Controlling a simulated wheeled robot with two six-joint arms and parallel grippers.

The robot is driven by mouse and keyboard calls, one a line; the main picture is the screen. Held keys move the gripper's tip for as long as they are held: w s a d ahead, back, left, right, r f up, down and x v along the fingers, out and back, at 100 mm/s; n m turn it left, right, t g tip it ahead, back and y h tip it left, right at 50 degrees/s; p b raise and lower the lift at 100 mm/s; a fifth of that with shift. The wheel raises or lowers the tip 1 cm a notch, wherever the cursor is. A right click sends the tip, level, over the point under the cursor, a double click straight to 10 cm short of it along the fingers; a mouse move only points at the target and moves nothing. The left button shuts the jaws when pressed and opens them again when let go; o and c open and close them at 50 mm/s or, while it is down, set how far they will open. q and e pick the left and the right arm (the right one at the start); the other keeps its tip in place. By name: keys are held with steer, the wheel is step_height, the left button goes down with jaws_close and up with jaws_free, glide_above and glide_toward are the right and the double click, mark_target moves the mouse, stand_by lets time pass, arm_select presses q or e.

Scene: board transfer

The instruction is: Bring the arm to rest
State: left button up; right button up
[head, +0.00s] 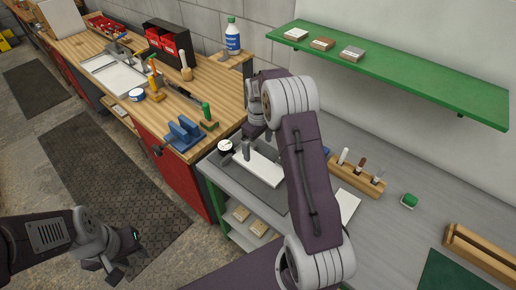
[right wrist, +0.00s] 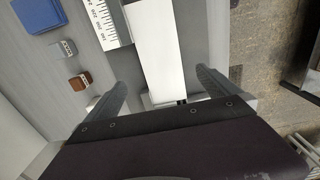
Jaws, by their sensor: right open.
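My right arm (head: 312,185) reaches up across the middle of the head view and bends over the grey workbench. Its gripper is mostly hidden there behind the arm. In the right wrist view the right gripper (right wrist: 160,82) has its two fingers wide apart. A long white board or strip (right wrist: 156,45) lies beyond and between them, and no grip on it shows. In the head view a white board (head: 265,171) lies on a dark grey area of the bench. My left arm (head: 38,240) hangs low at the lower left, its gripper (head: 115,268) over the floor; its jaws are unclear.
A wooden bench (head: 222,88) with tools, a blue vise-like block (head: 183,134) and a bottle (head: 233,37) stands left of the grey bench. A green shelf (head: 420,76) hangs on the wall. A wooden tool rack (head: 352,180) stands right of my right arm. Dark mats (head: 110,190) cover the floor.

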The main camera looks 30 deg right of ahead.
steer(key=s+a+r+n+t, duration=0.1)
steer(key=s+a+r, duration=0.6)
steer(key=a, duration=0.2)
steer(key=s+a+f+m, duration=0.1)
steer(key=s+f+m, duration=0.1)
steer(key=s, duration=0.4)
steer(key=s+a+f+m, duration=0.1)
steer(key=s+f+m, duration=0.2)
steer(key=s, duration=0.4)
steer(key=shift+s+m+b, duration=0.2)
steer(key=shift+m+b, duration=0.2)
